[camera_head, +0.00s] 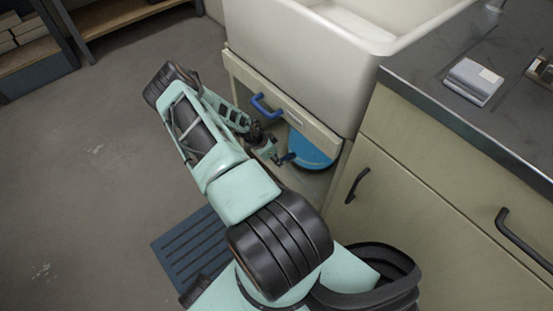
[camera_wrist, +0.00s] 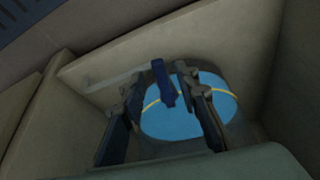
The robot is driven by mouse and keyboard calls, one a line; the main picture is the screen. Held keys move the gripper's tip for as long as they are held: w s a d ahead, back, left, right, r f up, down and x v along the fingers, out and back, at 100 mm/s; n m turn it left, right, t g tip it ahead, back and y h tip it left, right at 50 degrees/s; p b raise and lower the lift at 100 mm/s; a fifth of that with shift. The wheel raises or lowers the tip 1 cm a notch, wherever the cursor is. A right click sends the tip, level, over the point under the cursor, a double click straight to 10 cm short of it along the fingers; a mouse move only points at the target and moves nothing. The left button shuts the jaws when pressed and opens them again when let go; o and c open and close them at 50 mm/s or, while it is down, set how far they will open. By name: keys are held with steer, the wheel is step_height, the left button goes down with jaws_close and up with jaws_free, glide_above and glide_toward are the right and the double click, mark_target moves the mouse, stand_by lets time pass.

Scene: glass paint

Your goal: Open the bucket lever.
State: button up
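The bucket is in the space under the sink. Its round blue top (camera_head: 310,152) shows in the head view, partly covered by the front panel and my gripper. In the wrist view the blue top (camera_wrist: 190,122) has a thin yellow line across it. A dark blue lever (camera_wrist: 163,84) stands over its upper left part. My gripper (camera_wrist: 160,80) is open, with one finger on each side of the lever. I cannot tell whether either finger touches it. In the head view my gripper (camera_head: 276,153) is small and dark beside the blue top.
A front panel with a blue handle (camera_head: 266,107) runs above the opening, below the white sink (camera_head: 300,65). Cabinet doors with black handles (camera_head: 357,185) stand to the right. A blue slatted mat (camera_head: 192,244) lies on the floor. The floor at left is clear.

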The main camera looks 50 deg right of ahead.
steer(key=v, duration=1.1)
steer(key=shift+r, duration=0.3)
